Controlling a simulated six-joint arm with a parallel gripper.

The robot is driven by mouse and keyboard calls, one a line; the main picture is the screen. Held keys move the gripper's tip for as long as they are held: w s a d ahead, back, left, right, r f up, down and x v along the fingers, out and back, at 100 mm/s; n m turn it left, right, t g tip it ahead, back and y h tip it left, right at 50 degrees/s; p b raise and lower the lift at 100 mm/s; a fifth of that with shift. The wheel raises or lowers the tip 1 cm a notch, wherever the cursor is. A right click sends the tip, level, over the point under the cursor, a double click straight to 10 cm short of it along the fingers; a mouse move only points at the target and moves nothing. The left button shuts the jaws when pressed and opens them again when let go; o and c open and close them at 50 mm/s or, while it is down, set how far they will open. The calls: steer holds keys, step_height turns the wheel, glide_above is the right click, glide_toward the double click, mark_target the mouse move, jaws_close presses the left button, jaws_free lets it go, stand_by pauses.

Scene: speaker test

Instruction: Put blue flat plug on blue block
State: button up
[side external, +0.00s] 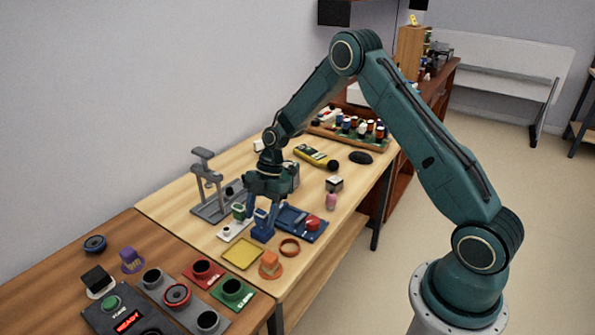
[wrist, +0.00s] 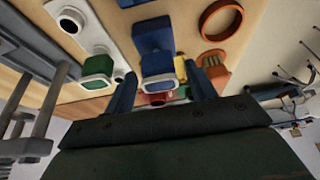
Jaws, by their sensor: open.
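The blue flat plug (side external: 261,214) stands upright with a pale-rimmed flat end; in the wrist view this end (wrist: 157,64) faces the camera. Right beyond it is a darker blue block (wrist: 152,35), and its lower blue part (side external: 263,234) shows in the side view. I cannot tell whether plug and block are joined or merely touching. My gripper (side external: 262,216) points down over them, open, with one finger on each side of the plug (wrist: 160,76). A gap shows beside each finger in the wrist view.
A green plug (side external: 239,211) on a white plate stands close on the left. A blue tray with a red knob (side external: 313,223) is close on the right. A yellow plate (side external: 242,253), orange plug (side external: 270,264) and orange ring (side external: 290,248) lie in front. A grey stand (side external: 207,180) rises behind left.

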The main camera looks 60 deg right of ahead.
steer(key=v, duration=1.2)
stand_by(0.4)
steer(key=s+a+r+m+t+h, duration=0.1)
steer(key=s+a+r+m, duration=0.25)
steer(key=s+r, duration=0.35)
steer(key=s+a+r+m+t+h, duration=0.25)
steer(key=s+r+m, duration=0.3)
steer(key=r, duration=0.35)
steer(key=s+a+m+t+h, duration=0.1)
steer(key=s+m, duration=0.8)
steer(key=s, duration=0.9)
steer(key=shift+a+r+t, duration=0.3)
steer(key=shift+r+t, duration=0.2)
steer(key=shift+t, duration=0.05)
